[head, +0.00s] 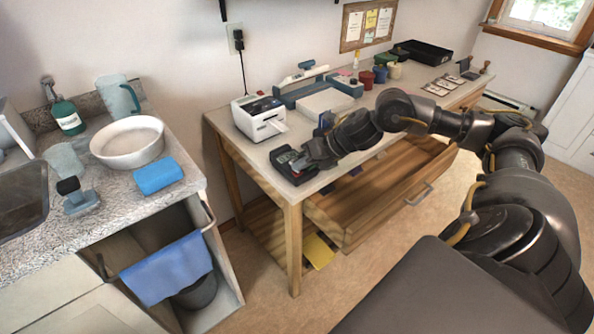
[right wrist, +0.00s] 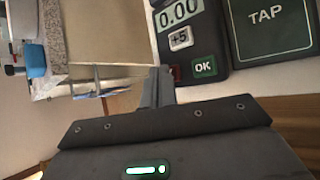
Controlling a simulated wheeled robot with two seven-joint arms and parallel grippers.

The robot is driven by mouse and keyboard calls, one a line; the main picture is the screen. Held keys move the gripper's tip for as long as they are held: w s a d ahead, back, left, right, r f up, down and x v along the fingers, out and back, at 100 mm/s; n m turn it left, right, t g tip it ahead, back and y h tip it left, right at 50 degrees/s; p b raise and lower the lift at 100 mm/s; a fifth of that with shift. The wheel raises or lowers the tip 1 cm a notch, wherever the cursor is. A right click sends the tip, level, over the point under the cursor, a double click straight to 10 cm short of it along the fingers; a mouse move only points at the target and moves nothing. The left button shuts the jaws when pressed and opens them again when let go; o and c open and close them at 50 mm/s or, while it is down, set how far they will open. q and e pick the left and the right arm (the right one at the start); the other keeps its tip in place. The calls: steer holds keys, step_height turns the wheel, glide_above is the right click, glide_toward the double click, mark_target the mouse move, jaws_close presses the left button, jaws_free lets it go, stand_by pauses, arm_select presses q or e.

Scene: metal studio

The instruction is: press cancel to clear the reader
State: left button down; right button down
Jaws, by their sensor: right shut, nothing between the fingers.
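The card reader (head: 281,156) is a dark terminal lying near the table's front left corner. In the right wrist view, the reader (right wrist: 222,45) shows a display reading 0.00, a +5 key (right wrist: 181,39), a green OK key (right wrist: 204,67) and a dark TAP pad (right wrist: 268,22). A red key (right wrist: 175,73) shows only partly beside my fingers. My right gripper (head: 299,163) is shut and empty, with its tips at the reader's near edge. In the right wrist view, my right gripper (right wrist: 158,78) is beside the red key; I cannot tell whether it touches. My left gripper is not in view.
A white printer (head: 258,116) stands behind the reader on the wooden table (head: 225,125). An open drawer (head: 385,195) juts out below. Mugs and a black tray (head: 422,52) stand farther right. A counter with a white bowl (head: 127,140) is at left.

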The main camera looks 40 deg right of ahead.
mark_target(302, 173)
steer(key=shift+r+p, duration=0.3)
steer(key=shift+r, duration=0.25)
step_height(302, 173, up, 5)
steer(key=p, duration=0.4)
steer(key=shift+r, duration=0.1)
stand_by(0.4)
